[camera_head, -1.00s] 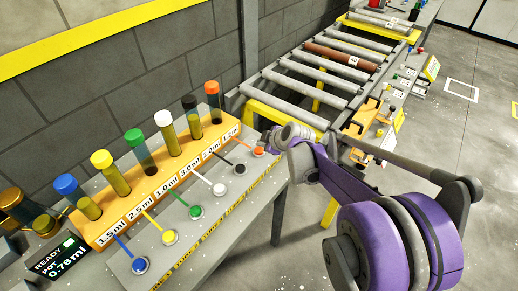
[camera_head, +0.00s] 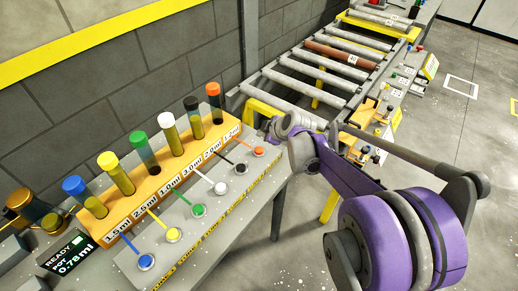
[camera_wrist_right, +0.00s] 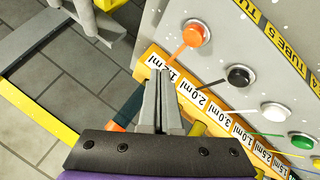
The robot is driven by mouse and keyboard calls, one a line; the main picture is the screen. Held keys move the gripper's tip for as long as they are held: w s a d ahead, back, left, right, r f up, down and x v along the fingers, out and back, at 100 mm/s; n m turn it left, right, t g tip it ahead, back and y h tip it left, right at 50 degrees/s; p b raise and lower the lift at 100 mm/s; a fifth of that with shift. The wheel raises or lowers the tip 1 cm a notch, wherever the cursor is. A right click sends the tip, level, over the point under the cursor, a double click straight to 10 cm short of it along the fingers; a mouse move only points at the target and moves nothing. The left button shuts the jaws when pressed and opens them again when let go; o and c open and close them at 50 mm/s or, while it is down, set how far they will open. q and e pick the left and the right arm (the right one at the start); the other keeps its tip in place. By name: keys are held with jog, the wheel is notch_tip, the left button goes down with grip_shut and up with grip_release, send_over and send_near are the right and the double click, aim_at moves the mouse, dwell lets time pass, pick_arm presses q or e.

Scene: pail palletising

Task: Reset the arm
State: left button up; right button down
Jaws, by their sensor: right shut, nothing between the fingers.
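My right arm is purple and grey and reaches in from the lower right in the head view. Its gripper (camera_head: 271,132) is beside the far right end of the orange tube rack (camera_head: 160,192), near the orange button (camera_head: 259,152). In the right wrist view the fingers (camera_wrist_right: 161,78) are shut and empty, close to the rack's 1.2 ml label. Part of a tube shows behind the fingers. My left gripper is not in view.
Several capped tubes stand in the rack, with coloured buttons (camera_head: 221,188) before them. A display (camera_head: 68,252) reads READY, POT 0.78 ml, near a gold-capped pot (camera_head: 32,206). A roller conveyor (camera_head: 310,75) stands beyond. Open floor lies at the right.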

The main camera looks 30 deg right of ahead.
dwell(0.3)
jog(key=s+a+f+m+g, duration=0.1)
jog(key=s+a+m, duration=0.4)
jog(key=s, duration=0.9)
jog(key=s+a+f+m+g, duration=0.2)
jog(key=s+a+m, duration=0.2)
jog(key=s+a, duration=0.6)
jog(key=s, duration=0.3)
jog(key=shift+s+a+m+g+h+p, duration=0.15)
jog(key=shift+s+m+g+h+p, duration=0.15)
jog(key=shift+s+m+g, duration=0.1)
jog(key=shift+f, duration=0.1)
